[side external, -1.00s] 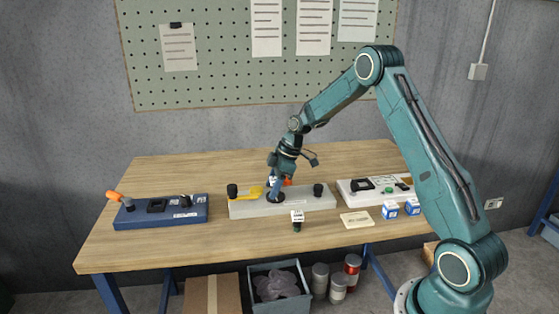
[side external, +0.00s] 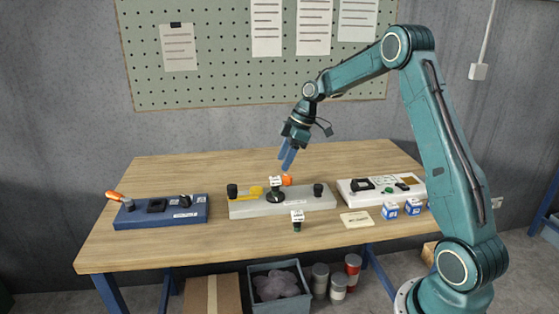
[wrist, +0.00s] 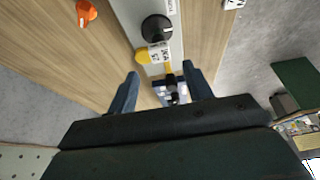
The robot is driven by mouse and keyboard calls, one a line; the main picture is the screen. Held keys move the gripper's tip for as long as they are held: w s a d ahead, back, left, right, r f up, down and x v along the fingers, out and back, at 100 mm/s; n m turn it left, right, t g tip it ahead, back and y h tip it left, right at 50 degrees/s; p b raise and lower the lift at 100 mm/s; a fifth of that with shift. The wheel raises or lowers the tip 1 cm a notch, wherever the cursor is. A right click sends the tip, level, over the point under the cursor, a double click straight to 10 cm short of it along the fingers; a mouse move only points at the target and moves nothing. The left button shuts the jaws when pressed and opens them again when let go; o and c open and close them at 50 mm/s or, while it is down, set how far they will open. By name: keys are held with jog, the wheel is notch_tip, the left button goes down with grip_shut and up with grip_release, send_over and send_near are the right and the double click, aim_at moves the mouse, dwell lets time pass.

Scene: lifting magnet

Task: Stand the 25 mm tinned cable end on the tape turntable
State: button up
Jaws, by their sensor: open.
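The tape turntable (side external: 275,198) is a black disc on the middle of the light grey base. It shows as a black round in the wrist view (wrist: 155,27). The cable end (side external: 276,182) stands on it, seen mainly as a white label on a dark stem. Its label in the wrist view (wrist: 160,52) seems to start with 25. The metal part is too small to make out. My gripper (side external: 286,164) is open and empty, above and slightly right of the cable end, clear of it. Its blue fingers (wrist: 160,88) show apart in the wrist view.
The grey base (side external: 300,203) also carries a yellow part (side external: 250,192) and black posts. An orange item (side external: 287,181) is behind it. A second labelled piece (side external: 297,217) stands in front. A blue base (side external: 160,216) is left; a white base (side external: 370,196) and small boxes are right.

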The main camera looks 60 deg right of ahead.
jog(key=shift+v, duration=1.2)
jog(key=s+a+r+m+h, duration=0.2)
jog(key=s+a+r+m, duration=0.2)
jog(key=s+a+r, duration=0.85)
jog(key=s+a+f+m+t, duration=0.1)
jog(key=s+a+m, duration=0.1)
jog(key=s, duration=0.6)
jog(key=s+a+f+m+t+h, duration=0.1)
jog(key=s+a+m, duration=0.2)
jog(key=s, duration=0.6)
jog(key=shift+s+a+f, duration=0.3)
jog(key=shift+a+f, duration=0.1)
jog(key=shift+a, duration=0.65)
